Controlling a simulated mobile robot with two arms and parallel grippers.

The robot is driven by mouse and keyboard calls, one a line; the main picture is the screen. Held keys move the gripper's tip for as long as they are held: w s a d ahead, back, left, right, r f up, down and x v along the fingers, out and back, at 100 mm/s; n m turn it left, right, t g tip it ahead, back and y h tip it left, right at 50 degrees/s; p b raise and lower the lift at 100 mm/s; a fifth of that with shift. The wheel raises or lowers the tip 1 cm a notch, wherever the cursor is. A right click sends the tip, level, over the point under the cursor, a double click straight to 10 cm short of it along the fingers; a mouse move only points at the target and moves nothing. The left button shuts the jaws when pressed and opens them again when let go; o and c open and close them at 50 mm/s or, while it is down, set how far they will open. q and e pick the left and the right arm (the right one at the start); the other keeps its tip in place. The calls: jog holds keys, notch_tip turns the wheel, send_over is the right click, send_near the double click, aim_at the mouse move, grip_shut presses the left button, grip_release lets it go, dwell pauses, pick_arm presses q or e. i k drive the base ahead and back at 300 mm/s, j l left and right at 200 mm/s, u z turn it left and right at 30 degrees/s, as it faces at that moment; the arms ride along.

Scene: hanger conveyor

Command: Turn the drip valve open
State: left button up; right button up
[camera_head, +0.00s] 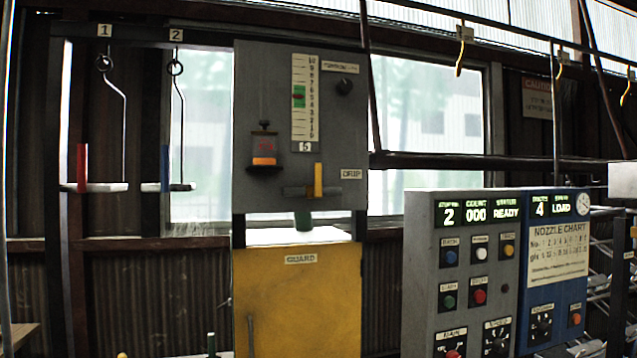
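The drip valve's yellow handle (318,180) stands upright, across a short dark horizontal pipe (296,191), on the lower part of a grey panel (275,90). A DRIP label (352,174) is to its right. Neither of my grippers shows in the head view, and nothing touches the valve handle.
The panel also bears a vertical gauge (299,98), a black knob (344,86) and an oiler with orange contents (264,148). A yellow GUARD cover (298,300) is below. A control console (460,270) stands to the right, and two hooks with shelves hang left.

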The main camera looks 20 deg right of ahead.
aim_at(317, 191)
jog(key=i+j+z, duration=0.45)
jog(key=i+j, duration=0.25)
jog(key=i, duration=0.15)
